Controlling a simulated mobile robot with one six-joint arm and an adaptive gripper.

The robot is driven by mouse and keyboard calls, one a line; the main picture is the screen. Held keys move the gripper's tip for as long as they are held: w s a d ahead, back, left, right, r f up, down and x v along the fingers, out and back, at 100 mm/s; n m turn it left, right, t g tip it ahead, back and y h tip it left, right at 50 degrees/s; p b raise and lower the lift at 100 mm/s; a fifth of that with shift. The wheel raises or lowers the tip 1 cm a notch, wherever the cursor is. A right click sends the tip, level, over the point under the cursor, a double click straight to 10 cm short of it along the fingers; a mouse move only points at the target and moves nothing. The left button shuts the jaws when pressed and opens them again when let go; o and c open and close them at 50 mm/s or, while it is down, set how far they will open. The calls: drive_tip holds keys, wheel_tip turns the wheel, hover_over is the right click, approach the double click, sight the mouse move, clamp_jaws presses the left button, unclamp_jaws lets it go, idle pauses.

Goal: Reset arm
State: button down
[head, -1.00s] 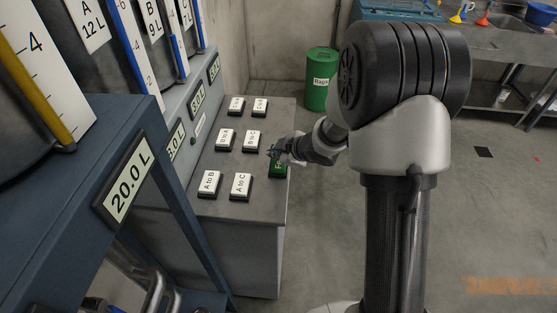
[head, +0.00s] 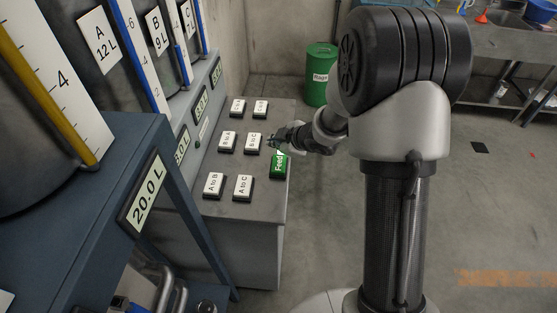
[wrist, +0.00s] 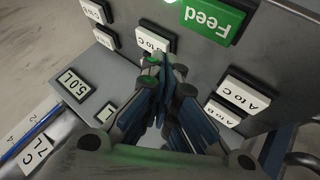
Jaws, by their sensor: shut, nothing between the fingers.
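My gripper (head: 276,140) hangs over the right side of the grey control panel (head: 225,207), beside the green Feed button (head: 279,165), which is now mostly uncovered. In the wrist view my gripper (wrist: 166,72) has its fingers together with nothing held. The Feed button (wrist: 212,17) shows upside down beyond the fingertips, apart from them. A white button ending in "to C" (wrist: 152,41) is partly hidden behind the fingers. The A to C button (head: 243,187) and A to B button (head: 214,185) lie nearer on the panel.
Tanks with labels A (head: 99,42), B and C stand at the left behind a blue frame (head: 80,190) with a 20.0 L display (head: 144,196). A green Rags drum (head: 319,75) stands behind the panel. A sink bench (head: 500,45) is at the back right.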

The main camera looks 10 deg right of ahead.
drive_tip(key=shift+f, duration=0.1)
drive_tip(key=s+d+r+m+h, duration=0.35)
drive_tip(key=s+r, duration=0.25)
drive_tip(key=r, duration=0.3)
drive_tip(key=s+d+r+m+h, duration=0.2)
drive_tip(key=s+d+r+m, duration=0.2)
drive_tip(key=s+r, duration=0.3)
drive_tip(key=s+a+r+m+g+y, duration=0.1)
drive_tip(key=s+a+m+g, duration=0.1)
drive_tip(key=s, duration=0.9)
drive_tip(key=s+a+r+m+g, duration=0.1)
drive_tip(key=s+a+m, duration=0.3)
drive_tip(key=s, duration=0.7)
drive_tip(key=shift+s+a+r+g+y, duration=0.35)
drive_tip(key=shift+s+r+g, duration=0.05)
drive_tip(key=shift+r, duration=0.05)
